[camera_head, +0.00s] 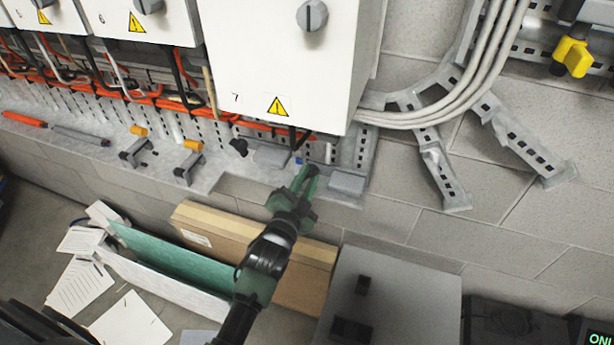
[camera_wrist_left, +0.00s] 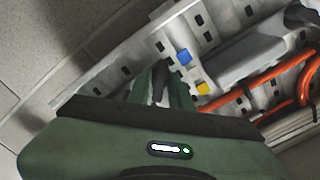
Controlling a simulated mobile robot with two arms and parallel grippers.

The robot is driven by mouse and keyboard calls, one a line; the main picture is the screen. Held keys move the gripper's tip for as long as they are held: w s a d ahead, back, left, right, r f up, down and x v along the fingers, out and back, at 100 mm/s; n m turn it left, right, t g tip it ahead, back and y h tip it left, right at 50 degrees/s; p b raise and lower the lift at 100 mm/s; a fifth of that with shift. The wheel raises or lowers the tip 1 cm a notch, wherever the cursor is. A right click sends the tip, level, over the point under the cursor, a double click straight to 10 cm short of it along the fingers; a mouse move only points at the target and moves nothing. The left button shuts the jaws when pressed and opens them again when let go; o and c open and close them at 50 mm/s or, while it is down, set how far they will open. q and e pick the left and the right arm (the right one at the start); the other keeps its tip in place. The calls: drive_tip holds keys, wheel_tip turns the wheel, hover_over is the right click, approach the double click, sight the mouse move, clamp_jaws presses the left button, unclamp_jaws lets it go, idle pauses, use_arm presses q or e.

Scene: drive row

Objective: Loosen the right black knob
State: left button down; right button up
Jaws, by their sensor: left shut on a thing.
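My left gripper (camera_head: 306,174) reaches up to the metal ledge below the white box marked 7. In the left wrist view its green fingers (camera_wrist_left: 162,88) are closed around a small dark piece, the black knob (camera_wrist_left: 160,77), mostly hidden between them. A small blue part (camera_wrist_left: 183,57) and a yellow part (camera_wrist_left: 202,88) sit beside the fingers. In the head view the gripper covers the knob. Another black knob-like piece (camera_head: 239,146) sits on the ledge to the left. My right gripper is not in view.
The white box (camera_head: 285,70) hangs above, with orange cables (camera_head: 130,95) below the row. Grey blocks (camera_head: 346,184) flank the gripper. A cardboard box (camera_head: 200,228) and a grey cabinet (camera_head: 400,285) stand below. Papers lie on the floor at the left.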

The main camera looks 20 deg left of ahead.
use_arm(q)
drive_tip(key=shift+n, duration=0.5)
drive_tip(key=c, duration=1.5)
unclamp_jaws()
drive_tip(key=shift+o, duration=0.2)
drive_tip(key=s, duration=0.7)
drive_tip(key=shift+s+b, duration=0.4)
drive_tip(key=shift+a+f, duration=0.1)
